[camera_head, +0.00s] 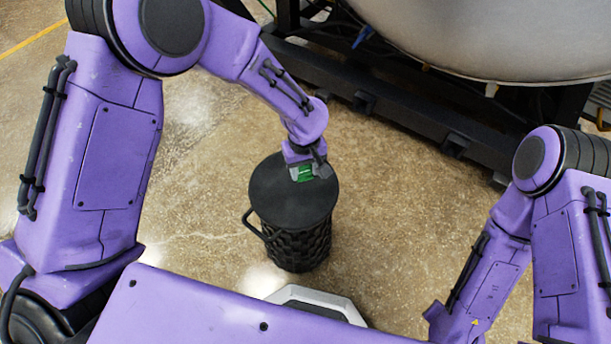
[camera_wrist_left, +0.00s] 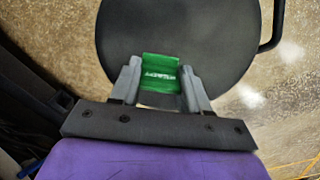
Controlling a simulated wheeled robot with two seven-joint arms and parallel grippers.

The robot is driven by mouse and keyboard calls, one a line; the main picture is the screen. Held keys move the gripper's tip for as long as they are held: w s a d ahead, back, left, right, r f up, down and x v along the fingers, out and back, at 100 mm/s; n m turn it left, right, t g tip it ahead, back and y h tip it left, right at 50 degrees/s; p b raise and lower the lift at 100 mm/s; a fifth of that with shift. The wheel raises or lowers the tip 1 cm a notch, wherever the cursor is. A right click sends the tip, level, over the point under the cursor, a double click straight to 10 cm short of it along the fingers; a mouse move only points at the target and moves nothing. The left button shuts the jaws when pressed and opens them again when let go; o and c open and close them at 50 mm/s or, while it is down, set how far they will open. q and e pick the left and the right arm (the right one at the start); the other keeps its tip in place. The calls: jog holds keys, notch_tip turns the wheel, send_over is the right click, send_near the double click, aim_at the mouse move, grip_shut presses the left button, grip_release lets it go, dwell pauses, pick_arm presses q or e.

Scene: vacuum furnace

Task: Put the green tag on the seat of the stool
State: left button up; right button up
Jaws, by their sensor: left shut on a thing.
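The green tag (camera_head: 303,174) is held between the fingers of my left gripper (camera_head: 309,174), over the far right part of the stool's seat. The stool (camera_head: 283,205) is black and round, with a flat seat, a patterned side and a handle at its left. In the left wrist view the green tag (camera_wrist_left: 161,70) with pale lettering sits between the two grey fingers of my left gripper (camera_wrist_left: 162,85). The dark seat (camera_wrist_left: 180,25) lies behind it. I cannot tell whether the tag touches the seat. My right arm shows at the right, but its gripper is out of view.
A large grey metal vessel (camera_head: 490,35) on a black frame (camera_head: 400,115) stands behind the stool at the upper right. The speckled floor (camera_head: 400,230) is clear around the stool.

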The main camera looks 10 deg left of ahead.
aim_at(304, 175)
pick_arm(q)
jog(key=f, duration=0.3)
jog(key=shift+w+a+f+b, duration=0.15)
jog(key=shift+w+f+b, duration=0.1)
jog(key=shift+f+b, duration=0.15)
jog(key=shift+r, duration=0.1)
jog(key=o, duration=1)
jog(key=shift+f, duration=0.2)
notch_tip(304, 175, up, 12)
jog(key=p, duration=0.3)
jog(key=shift+f, duration=0.2)
jog(key=shift+r, duration=0.45)
